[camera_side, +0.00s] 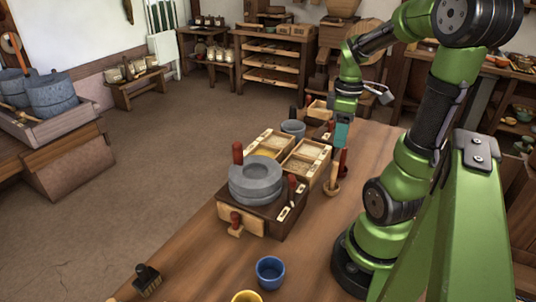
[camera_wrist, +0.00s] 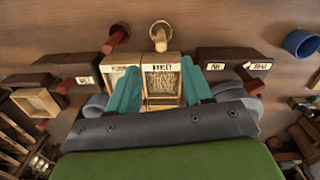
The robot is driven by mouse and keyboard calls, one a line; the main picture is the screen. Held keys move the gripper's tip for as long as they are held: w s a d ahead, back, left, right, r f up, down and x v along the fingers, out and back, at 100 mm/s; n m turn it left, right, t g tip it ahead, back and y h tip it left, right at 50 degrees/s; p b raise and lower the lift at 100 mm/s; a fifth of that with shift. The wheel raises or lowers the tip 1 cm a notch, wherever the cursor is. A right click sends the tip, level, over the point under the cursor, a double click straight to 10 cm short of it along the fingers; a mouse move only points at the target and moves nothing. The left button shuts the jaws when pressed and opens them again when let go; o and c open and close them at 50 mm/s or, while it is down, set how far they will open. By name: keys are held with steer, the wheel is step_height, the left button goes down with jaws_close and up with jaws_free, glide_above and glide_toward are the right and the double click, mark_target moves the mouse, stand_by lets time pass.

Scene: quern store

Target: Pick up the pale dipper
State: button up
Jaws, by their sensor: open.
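The pale dipper (camera_side: 333,188) is on the wooden table beside the grain boxes in the side view, close to a red-handled tool (camera_side: 343,160). In the wrist view the pale dipper (camera_wrist: 159,34) shows as a round wooden cup near the top centre, just beyond a labelled grain box. My gripper (camera_side: 342,134) is above the table near the dipper and boxes. In the wrist view the teal fingers of my gripper (camera_wrist: 160,88) are apart over the grain box, with nothing held between them. The dipper is clear of the fingers there.
A stone quern (camera_side: 256,180) on a dark box stands left of the dipper, with open grain boxes (camera_side: 306,160) beside it. A grey bowl (camera_side: 293,128) sits behind. A blue cup (camera_side: 270,272), a yellow cup (camera_side: 246,296) and a brush (camera_side: 147,280) are at the front.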

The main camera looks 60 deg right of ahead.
glide_above(331, 190)
steer(key=f, duration=1.3)
steer(key=shift+w+d+f, duration=0.1)
steer(key=shift+d, duration=0.25)
jaws_close()
